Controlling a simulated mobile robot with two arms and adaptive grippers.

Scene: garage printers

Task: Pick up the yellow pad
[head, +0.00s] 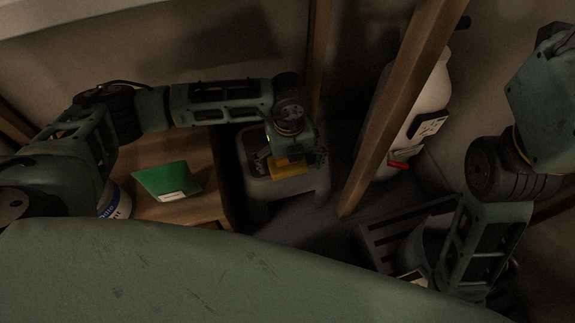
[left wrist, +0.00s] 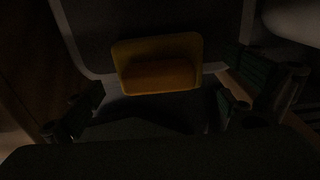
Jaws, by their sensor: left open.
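The yellow pad (head: 290,170) lies on a grey, box-like thing (head: 256,185) near the middle of the head view, partly covered by my left gripper. In the dark left wrist view the pad (left wrist: 157,64) is a rounded yellow-orange rectangle, ahead of the fingers and a little above the picture's middle. My left gripper (head: 290,156) is over the pad from above. In the wrist view its two fingers (left wrist: 160,108) stand wide apart with nothing between them, and the pad is apart from both. My right arm is at the right of the head view; its gripper does not show clearly.
A wooden surface (head: 215,190) on the left holds a green tray-like thing (head: 167,180) and a can (head: 117,205). A wooden post (head: 395,105) stands right of the pad, with a white bottle (head: 432,90) behind it. A dark slatted crate (head: 385,240) is at lower right.

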